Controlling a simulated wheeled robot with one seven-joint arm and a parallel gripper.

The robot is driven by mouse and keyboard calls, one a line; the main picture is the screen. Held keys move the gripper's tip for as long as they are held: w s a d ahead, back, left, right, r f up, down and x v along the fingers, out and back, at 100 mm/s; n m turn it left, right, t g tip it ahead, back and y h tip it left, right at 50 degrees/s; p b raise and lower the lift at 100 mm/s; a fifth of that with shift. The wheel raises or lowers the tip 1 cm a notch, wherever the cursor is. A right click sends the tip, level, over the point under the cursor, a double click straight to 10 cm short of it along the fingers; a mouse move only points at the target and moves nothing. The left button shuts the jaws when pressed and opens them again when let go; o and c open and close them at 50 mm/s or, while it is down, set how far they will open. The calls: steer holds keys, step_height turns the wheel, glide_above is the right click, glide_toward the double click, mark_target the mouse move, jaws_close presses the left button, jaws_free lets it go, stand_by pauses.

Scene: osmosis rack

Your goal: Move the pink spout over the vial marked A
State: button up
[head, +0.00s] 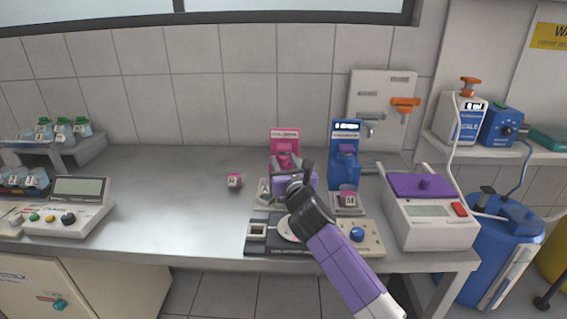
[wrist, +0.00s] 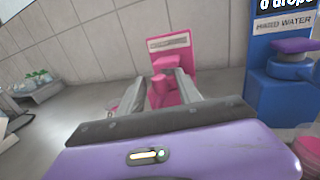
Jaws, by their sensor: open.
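My gripper (head: 291,174) is open and hides the dispenser's lower part in the head view. A pale item that seems lettered A (head: 264,187) shows partly, left of my gripper; I cannot tell whether it is the vial.
A blue dispenser (head: 345,140) stands close on the right, with a pink-marked vial (head: 348,199) beneath it. Another pink-marked vial (head: 234,181) stands alone on the left. A white device with a purple lid (head: 425,186) is farther right.

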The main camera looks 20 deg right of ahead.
steer(key=shift+w, duration=0.55)
jaws_close()
stand_by(1.1)
